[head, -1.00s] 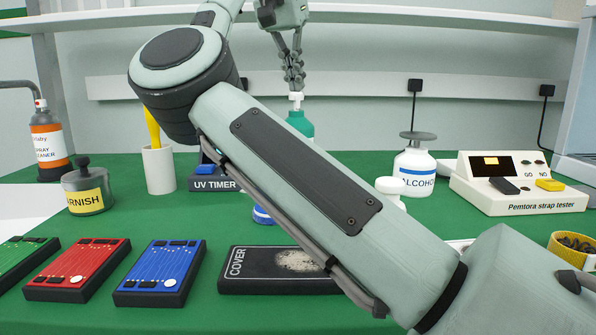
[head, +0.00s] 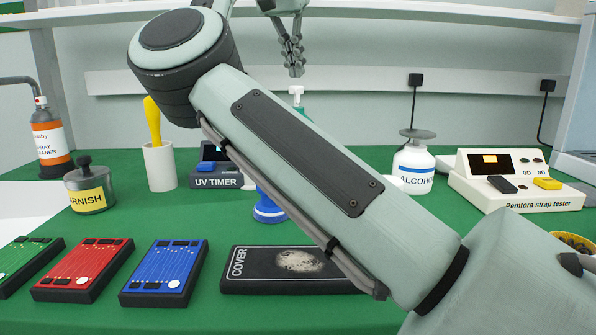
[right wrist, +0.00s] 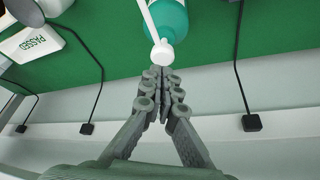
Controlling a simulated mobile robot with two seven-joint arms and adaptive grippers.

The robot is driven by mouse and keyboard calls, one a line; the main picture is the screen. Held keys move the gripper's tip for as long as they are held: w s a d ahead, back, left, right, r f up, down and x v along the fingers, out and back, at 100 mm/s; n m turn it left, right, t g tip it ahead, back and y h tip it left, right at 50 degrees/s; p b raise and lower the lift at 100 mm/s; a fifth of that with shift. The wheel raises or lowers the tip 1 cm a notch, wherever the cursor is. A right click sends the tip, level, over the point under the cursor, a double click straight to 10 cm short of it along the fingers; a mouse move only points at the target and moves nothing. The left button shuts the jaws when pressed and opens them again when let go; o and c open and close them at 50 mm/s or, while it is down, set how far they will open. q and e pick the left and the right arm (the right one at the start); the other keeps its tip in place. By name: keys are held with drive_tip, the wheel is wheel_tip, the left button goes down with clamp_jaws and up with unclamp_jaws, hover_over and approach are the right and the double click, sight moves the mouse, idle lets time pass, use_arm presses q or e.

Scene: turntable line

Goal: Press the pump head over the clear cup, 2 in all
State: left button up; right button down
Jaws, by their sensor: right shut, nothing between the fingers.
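The white pump head (head: 297,90) stands on a teal bottle (head: 301,112) behind my right arm, which hides most of the bottle. In the right wrist view the white pump head (right wrist: 162,52) and teal bottle (right wrist: 172,18) lie just beyond the fingertips. My right gripper (head: 296,73) is shut and empty. Its fingers point down above the pump head, with a small gap between them. It also shows shut in the right wrist view (right wrist: 163,72). I cannot make out the clear cup; my arm covers the area in front of the bottle. My left gripper is not in view.
A blue round object (head: 268,208) shows partly beside my arm. The UV timer (head: 217,181), varnish jar (head: 90,199) and white holder (head: 159,167) stand left. The alcohol bottle (head: 413,180) and strap tester (head: 510,190) stand right. The cover (head: 250,285) and several boards lie in front.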

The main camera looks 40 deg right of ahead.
wheel_tip(320, 180, up, 6)
drive_tip(key=p, duration=0.4)
drive_tip(key=shift+p, duration=0.4)
drive_tip(key=shift+f, duration=0.1)
